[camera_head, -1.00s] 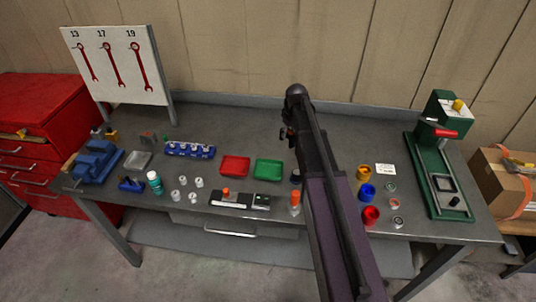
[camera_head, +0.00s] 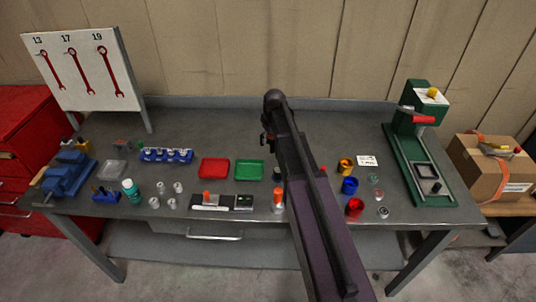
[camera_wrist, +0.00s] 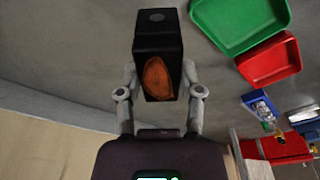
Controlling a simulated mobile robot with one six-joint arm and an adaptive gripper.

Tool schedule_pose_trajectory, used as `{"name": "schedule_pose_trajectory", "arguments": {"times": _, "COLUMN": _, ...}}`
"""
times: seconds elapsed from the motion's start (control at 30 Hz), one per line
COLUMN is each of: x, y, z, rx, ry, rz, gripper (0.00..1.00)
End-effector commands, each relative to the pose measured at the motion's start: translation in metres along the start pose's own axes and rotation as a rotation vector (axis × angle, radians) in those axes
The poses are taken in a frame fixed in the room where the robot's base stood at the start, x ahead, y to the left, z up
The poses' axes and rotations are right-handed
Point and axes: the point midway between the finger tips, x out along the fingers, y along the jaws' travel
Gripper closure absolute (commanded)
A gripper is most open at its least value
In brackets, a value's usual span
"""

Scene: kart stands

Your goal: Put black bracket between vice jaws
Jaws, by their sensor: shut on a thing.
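My gripper (camera_wrist: 160,85) shows in the wrist view, its two grey fingers shut on the sides of a black block-shaped part, which I take as the black bracket (camera_wrist: 158,30). An orange-brown oval face shows on its near side. The bracket is in the air, apart from the bench. The blue vice (camera_head: 68,175) stands at the left end of the bench in the head view, far to the left of my arm. Its jaw gap is too small to make out. In the head view my arm hides most of the gripper and the bracket.
A red tray (camera_head: 214,168) and a green tray (camera_head: 249,170) lie mid-bench. A blue socket holder (camera_head: 166,156), a teal bottle (camera_head: 131,190) and several small cups stand between them and the vice. A green press (camera_head: 420,150) stands at right. The back of the bench is clear.

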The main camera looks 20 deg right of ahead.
Motion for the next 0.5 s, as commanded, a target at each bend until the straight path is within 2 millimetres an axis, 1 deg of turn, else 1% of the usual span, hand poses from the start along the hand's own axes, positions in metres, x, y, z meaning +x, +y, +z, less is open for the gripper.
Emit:
{"name": "schedule_pose_trajectory", "arguments": {"times": 0.03, "x": 0.010, "y": 0.000, "z": 0.001, "rx": 0.000, "ry": 0.000, "rz": 0.000, "gripper": 1.00}}
{"name": "schedule_pose_trajectory", "arguments": {"times": 0.2, "x": 0.022, "y": 0.000, "z": 0.003, "rx": -0.001, "ry": 0.000, "rz": 0.000, "gripper": 1.00}}
{"name": "schedule_pose_trajectory", "arguments": {"times": 0.33, "x": 0.026, "y": -0.001, "z": 0.004, "rx": -0.001, "ry": 0.000, "rz": 0.000, "gripper": 1.00}}
{"name": "schedule_pose_trajectory", "arguments": {"times": 0.5, "x": 0.026, "y": -0.001, "z": 0.004, "rx": -0.001, "ry": 0.000, "rz": 0.000, "gripper": 1.00}}
